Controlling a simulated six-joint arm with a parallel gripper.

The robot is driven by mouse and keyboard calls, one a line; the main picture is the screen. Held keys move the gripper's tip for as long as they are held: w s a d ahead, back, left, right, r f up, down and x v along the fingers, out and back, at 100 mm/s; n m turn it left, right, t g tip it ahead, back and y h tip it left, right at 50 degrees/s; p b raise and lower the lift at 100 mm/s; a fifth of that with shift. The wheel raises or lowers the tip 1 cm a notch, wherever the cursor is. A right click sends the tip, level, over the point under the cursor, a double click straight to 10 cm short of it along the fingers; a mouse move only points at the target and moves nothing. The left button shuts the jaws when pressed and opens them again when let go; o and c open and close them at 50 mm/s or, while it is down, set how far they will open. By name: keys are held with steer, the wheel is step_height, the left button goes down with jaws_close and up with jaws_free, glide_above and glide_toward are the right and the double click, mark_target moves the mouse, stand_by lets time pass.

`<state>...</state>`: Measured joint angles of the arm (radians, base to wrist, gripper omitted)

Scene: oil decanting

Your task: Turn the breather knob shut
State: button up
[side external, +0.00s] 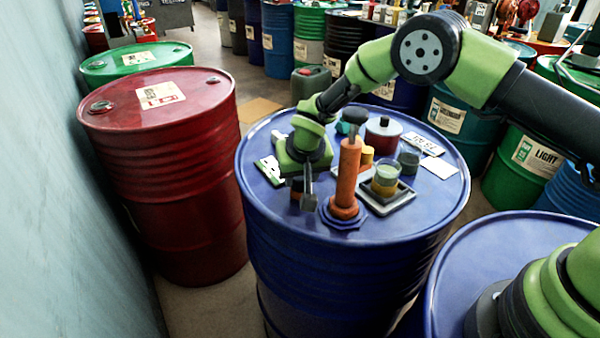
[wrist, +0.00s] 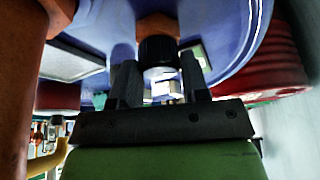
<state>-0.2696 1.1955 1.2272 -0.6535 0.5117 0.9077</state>
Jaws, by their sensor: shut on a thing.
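The blue drum (side external: 255,200) stands in the middle of the side view, with an orange upright cylinder (side external: 347,178) on a dark blue flange on its top. My gripper (side external: 304,195) points down at the drum top, just left of that cylinder. In the wrist view a dark ribbed knob (wrist: 157,47), which I take for the breather knob, sits against an orange-brown part. My gripper (wrist: 158,64) is shut on it, a finger on each side. In the side view the knob is largely hidden by my gripper, and its turn angle cannot be told.
The orange cylinder also fills the wrist view's left edge (wrist: 18,70). A tray (side external: 385,203) with a jar of yellowish liquid (side external: 385,180), a red pot (side external: 383,137) and a white card (side external: 438,168) share the drum top. A red drum (side external: 165,170) stands left.

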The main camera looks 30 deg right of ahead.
stand_by(0.4)
steer(key=o, duration=0.9)
steer(key=shift+r, duration=0.1)
steer(key=s+a+r, duration=0.1)
steer(key=s, duration=0.3)
steer(key=s+a+r, duration=0.2)
steer(key=s, duration=0.2)
steer(key=s+a+r, duration=0.1)
steer(key=s, duration=0.4)
steer(key=shift+s+a+r, duration=0.1)
steer(key=shift+a+r, duration=0.05)
steer(key=shift+r, duration=0.1)
